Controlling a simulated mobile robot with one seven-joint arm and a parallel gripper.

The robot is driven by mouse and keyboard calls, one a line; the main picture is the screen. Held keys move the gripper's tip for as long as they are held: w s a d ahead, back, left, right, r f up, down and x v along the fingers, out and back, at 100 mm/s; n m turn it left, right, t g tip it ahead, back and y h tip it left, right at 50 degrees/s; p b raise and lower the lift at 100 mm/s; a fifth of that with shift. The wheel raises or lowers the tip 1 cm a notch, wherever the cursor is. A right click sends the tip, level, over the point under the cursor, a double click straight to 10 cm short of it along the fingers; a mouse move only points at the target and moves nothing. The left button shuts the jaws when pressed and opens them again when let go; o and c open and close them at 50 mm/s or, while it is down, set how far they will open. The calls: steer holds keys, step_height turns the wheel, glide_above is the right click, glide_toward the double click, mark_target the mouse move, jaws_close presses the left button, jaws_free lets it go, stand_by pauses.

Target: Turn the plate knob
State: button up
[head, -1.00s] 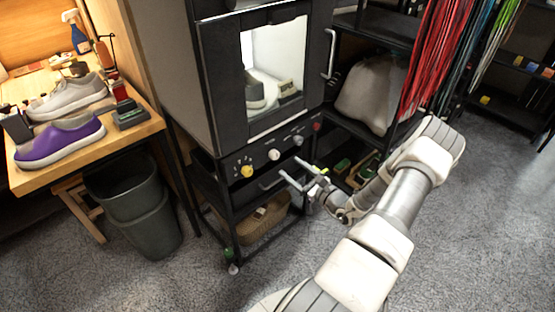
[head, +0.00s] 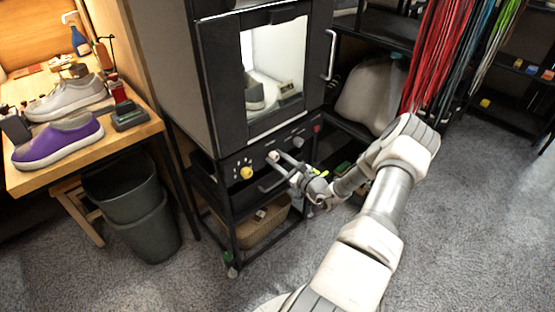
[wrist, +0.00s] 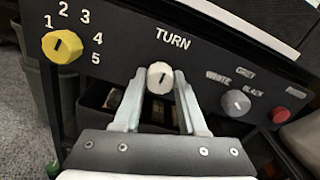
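A white knob (wrist: 160,76) sits in the middle of the oven's black control panel, under the word TURN. Its dark pointer mark stands nearly upright. My gripper (wrist: 160,70) has one finger on each side of this knob, and the fingers look open with little room beside it; contact is unclear. In the head view my gripper (head: 284,166) is at the panel front, partly covering the white knob (head: 273,156). A yellow knob (wrist: 62,46) with a scale of 1 to 5 is left of it. A grey knob (wrist: 236,103) is to the right.
A red button (wrist: 281,114) is at the panel's right end. Below the panel are a handle bar (head: 270,187) and a wicker basket (head: 262,222). The table (head: 120,140) with sneakers and a grey bin (head: 145,215) stand left. Open floor lies at right.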

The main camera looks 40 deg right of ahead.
jaws_close()
